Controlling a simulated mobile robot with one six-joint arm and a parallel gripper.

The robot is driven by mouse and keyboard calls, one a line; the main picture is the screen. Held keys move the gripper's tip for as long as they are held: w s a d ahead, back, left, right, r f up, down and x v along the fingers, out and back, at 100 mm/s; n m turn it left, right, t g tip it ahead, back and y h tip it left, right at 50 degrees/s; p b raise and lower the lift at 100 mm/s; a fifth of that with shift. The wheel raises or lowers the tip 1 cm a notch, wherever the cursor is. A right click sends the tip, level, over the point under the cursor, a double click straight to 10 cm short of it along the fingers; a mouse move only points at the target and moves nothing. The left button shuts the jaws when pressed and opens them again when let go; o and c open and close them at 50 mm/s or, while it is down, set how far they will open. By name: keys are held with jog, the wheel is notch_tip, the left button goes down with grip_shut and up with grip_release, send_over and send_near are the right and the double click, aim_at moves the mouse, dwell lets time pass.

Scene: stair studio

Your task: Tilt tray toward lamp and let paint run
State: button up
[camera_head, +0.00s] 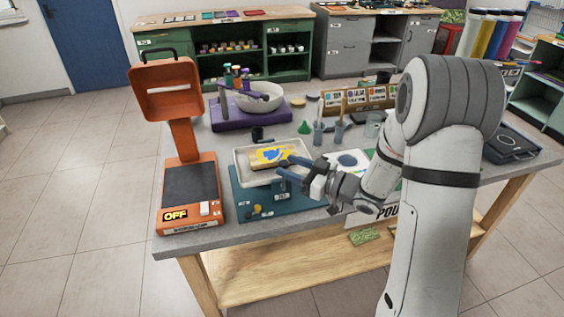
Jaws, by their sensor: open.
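A shallow white tray (242,167) sits on a teal base (244,200) near the front left of the table. A panel with yellow and blue paint (268,154) lies in it. An orange lamp (181,140) with a raised square head and an "OFF" label stands just left of the tray. My gripper (287,167) has blue fingers and reaches from the right to the tray's right front side. It is open. Its fingers overlap the tray's edge in the picture, and I cannot tell whether they touch it. The arm hides part of the table at right.
Behind the tray, a purple stand (232,119) bears a white bowl (259,98) and bottles. Cups (318,132) and a sheet with a blue spot (347,161) lie to the right. The grey tabletop's front left edge is close to the lamp.

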jog(key=shift+x, duration=1.3)
jog(key=shift+c, duration=0.6)
grip_shut()
